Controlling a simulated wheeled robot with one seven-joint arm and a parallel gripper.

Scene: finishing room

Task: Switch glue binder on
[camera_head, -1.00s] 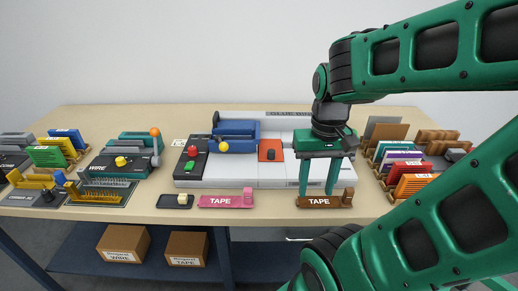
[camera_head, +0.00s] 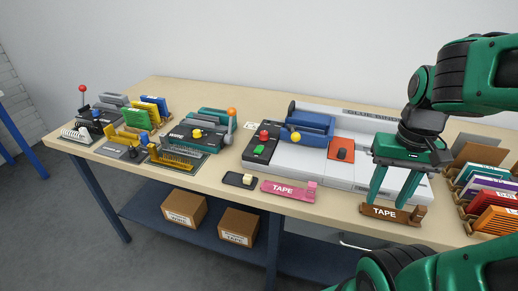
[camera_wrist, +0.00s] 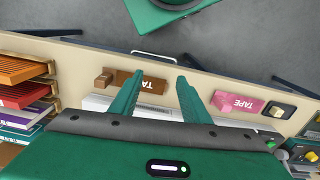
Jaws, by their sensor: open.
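The glue binder (camera_head: 308,157) is a long white and grey machine on the bench, with its label along the back. On its left end is a dark panel with a red button (camera_head: 264,134) and a green button (camera_head: 259,149). A blue clamp (camera_head: 306,124) with a yellow knob and an orange plate (camera_head: 341,149) with a dark switch or knob sit on it. My gripper (camera_head: 393,203) is open and empty, pointing down over the binder's right front, by the brown tape holder. In the wrist view its green fingers (camera_wrist: 155,98) are apart with nothing between them.
A brown tape holder (camera_head: 392,213) and a pink tape holder (camera_head: 288,190) lie along the front edge. A small dark tray (camera_head: 240,180) is beside the pink one. A wire machine (camera_head: 196,134) stands left; racks of coloured books (camera_head: 490,190) stand right. Boxes sit on the lower shelf.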

